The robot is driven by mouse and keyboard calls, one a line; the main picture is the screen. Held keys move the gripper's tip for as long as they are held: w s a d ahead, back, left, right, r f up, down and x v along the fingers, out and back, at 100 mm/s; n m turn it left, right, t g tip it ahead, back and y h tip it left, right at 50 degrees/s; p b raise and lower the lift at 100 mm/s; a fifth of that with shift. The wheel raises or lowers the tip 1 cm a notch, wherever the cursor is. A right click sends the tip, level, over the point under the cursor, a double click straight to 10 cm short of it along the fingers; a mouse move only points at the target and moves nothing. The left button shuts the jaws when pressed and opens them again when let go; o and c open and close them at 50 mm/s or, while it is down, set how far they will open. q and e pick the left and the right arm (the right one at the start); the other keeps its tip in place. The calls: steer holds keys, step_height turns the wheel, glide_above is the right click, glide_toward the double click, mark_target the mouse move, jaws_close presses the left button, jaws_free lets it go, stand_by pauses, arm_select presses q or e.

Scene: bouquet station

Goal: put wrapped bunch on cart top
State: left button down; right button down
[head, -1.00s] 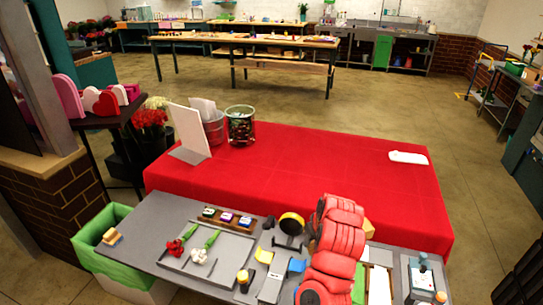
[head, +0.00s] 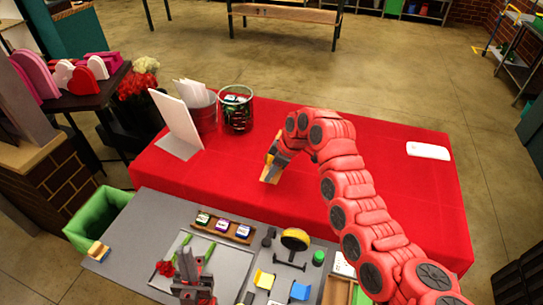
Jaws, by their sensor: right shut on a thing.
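My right arm reaches in from the lower right over the red-covered table (head: 385,165). My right gripper (head: 274,164) points down there and is shut on a tan thing (head: 268,176). Most of this thing is hidden by the gripper, so I cannot tell for sure that it is the wrapped bunch. My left gripper (head: 192,290) is at the bottom over the grey tray (head: 236,268), beside a red flower (head: 165,268) with green stems. Its fingers are too unclear to tell open or shut. A cart-like wheeled rack (head: 508,42) stands at the far upper right, partly cut off.
A metal bucket (head: 236,112) and a white board (head: 178,120) stand at the red table's back left. A white flat piece (head: 428,150) lies at its right. A tape dispenser (head: 295,240) and small tools crowd the grey worktop. A green-lined bin (head: 98,215) stands at left.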

mark_target(272, 182)
steer(key=shift+s+f, duration=0.3)
steer(key=shift+f, duration=0.3)
step_height(272, 182, down, 4)
steer(key=shift+w+r, duration=0.15)
steer(key=shift+r, duration=0.05)
steer(key=shift+f+b, duration=0.7)
steer(key=shift+f, duration=0.05)
steer(key=shift+f+b, duration=0.6)
steer(key=shift+b, duration=0.05)
steer(key=shift+f, duration=0.3)
steer(key=shift+r, duration=0.1)
steer(key=shift+d+b, duration=0.1)
steer(key=shift+b, duration=0.55)
